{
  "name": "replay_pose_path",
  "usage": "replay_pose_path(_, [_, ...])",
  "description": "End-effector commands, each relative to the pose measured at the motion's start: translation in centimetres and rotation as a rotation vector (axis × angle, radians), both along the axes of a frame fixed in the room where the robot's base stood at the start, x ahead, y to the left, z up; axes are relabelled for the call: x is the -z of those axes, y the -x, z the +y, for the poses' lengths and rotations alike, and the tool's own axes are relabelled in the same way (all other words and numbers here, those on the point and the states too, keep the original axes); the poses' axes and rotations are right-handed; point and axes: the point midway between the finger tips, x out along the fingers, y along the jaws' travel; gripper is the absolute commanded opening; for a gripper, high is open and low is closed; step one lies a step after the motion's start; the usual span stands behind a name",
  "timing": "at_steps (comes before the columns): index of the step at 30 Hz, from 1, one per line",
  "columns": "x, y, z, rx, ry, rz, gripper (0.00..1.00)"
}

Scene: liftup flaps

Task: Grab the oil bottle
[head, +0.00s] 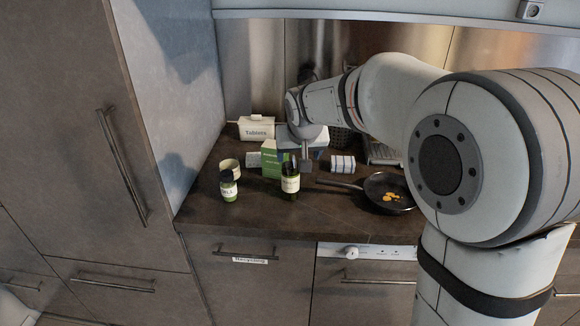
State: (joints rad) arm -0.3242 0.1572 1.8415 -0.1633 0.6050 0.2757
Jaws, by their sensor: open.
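A dark bottle (290,183) with a pale green label stands upright on the countertop, near the middle of the head view; it looks like the oil bottle, though its label is too small to read. My gripper (306,165) is open at the end of my arm, just above and slightly right of this bottle. The fingers are small and partly dark against the background, and I cannot tell whether they touch the bottle.
Behind the bottle are a green box (271,160), a tablets box (257,129) and a small striped pack (343,164). A cream cup (230,167) stands left. A pan (387,193) with yellow food lies right, its handle pointing toward the bottle. The counter front (262,221) is clear.

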Motion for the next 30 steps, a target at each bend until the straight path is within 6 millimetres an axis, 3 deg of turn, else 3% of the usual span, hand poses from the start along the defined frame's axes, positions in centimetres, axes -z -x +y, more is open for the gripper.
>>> replay_pose_path(4, [0.6, -1.6, 1.6, -0.01, -0.008, -0.017, 0.72])
replay_pose_path(21, [6.5, -5.2, 2.1, -0.008, -0.008, -0.017, 0.72])
replay_pose_path(30, [6.8, -5.4, 2.1, -0.008, -0.009, -0.019, 0.7])
